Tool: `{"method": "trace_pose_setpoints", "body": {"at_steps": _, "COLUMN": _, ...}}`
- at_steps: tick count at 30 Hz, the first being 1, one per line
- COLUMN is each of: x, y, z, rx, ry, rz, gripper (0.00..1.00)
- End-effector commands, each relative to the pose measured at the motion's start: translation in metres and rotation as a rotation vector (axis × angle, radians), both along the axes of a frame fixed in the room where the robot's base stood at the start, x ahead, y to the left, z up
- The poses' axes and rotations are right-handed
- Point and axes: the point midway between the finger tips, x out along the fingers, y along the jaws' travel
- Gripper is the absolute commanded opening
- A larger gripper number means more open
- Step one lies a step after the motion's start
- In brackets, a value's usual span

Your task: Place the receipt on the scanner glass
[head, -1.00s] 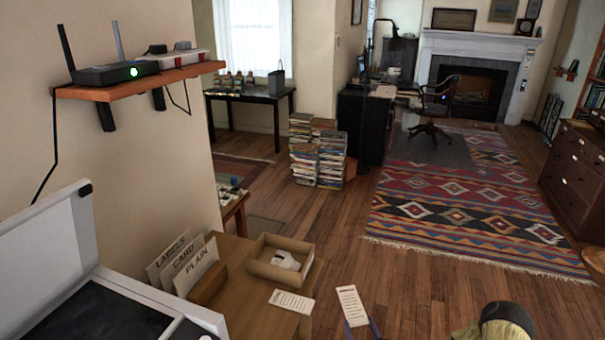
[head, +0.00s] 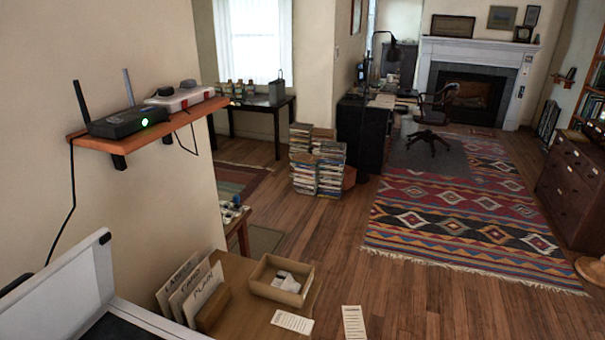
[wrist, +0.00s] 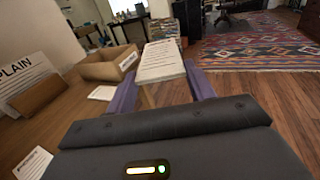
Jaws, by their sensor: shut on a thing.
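A white printed slip, seemingly the receipt (wrist: 161,66), stands out from between the blue-purple fingers of my gripper (wrist: 160,78) in the wrist view. My gripper is shut on it. The slip also shows at the bottom edge of the head view (head: 353,322), right of the wooden table, with the fingers out of frame. The scanner is at the lower left of the head view, its pale lid (head: 62,295) raised. Only a corner of its dark glass (head: 118,328) shows. The held slip is well to the right of the scanner.
A wooden table (head: 240,285) bears another printed slip (head: 292,321), an open box (head: 268,292) with a pale item inside, and upright cards (head: 190,290) in a holder. A wall shelf (head: 150,128) with a router is above the scanner.

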Motion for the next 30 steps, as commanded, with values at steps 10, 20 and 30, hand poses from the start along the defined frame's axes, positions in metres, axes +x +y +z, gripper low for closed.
{"method": "trace_pose_setpoints", "body": {"at_steps": 10, "x": 0.000, "y": 0.000, "z": 0.000, "rx": 0.000, "ry": 0.000, "rz": 0.003, "gripper": 0.32}}
{"method": "trace_pose_setpoints", "body": {"at_steps": 20, "x": 0.017, "y": 0.009, "z": -0.004, "rx": -0.006, "ry": -0.005, "rz": 0.121, "gripper": 0.32}}
{"method": "trace_pose_setpoints", "body": {"at_steps": 30, "x": 0.040, "y": 0.035, "z": -0.003, "rx": -0.009, "ry": -0.003, "rz": 0.377, "gripper": 0.32}}
